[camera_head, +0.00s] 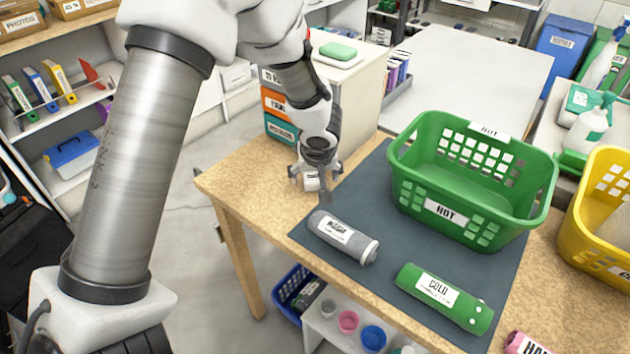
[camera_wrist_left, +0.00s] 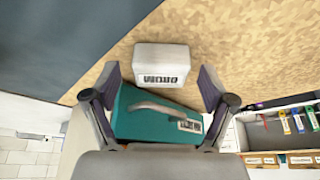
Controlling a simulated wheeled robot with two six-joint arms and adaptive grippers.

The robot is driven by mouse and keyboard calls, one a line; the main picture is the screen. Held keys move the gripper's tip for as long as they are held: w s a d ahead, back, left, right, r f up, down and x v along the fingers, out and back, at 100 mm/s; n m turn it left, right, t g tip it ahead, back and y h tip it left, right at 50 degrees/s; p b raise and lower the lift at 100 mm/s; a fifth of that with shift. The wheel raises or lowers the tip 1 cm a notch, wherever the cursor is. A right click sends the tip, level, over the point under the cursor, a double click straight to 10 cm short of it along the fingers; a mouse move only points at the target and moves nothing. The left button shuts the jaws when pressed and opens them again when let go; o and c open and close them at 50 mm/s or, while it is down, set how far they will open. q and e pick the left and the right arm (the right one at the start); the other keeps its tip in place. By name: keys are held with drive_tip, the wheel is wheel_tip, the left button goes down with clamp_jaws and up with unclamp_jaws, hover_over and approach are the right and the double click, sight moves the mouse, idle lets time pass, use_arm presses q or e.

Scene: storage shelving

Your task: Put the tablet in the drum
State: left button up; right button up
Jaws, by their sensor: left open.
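A small white block (camera_wrist_left: 161,64) marked DRUM, which looks like the tablet, lies on the wooden table in the left wrist view. In the head view it shows as a small white piece (camera_head: 312,183) at my left gripper, partly covered by the fingers. My left gripper (camera_head: 314,181) is open, its fingers pointing down over the table's far left part. In the wrist view the block lies between and just beyond the open fingertips (camera_wrist_left: 160,78); I cannot tell whether they touch it. I see no thing that is clearly a drum. My right gripper is not in view.
A dark mat (camera_head: 385,277) holds a green HOT basket (camera_head: 487,209), a grey roll (camera_head: 343,238) and a green COLD roll (camera_head: 444,298). A yellow basket (camera_head: 602,237) stands at right. A teal box-like thing (camera_wrist_left: 150,120) shows between the fingers; I cannot tell its distance.

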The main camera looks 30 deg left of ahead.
use_arm(q)
drive_tip(key=shift+r, duration=0.1)
drive_tip(key=c, duration=1.1)
drive_tip(key=shift+r, duration=0.1)
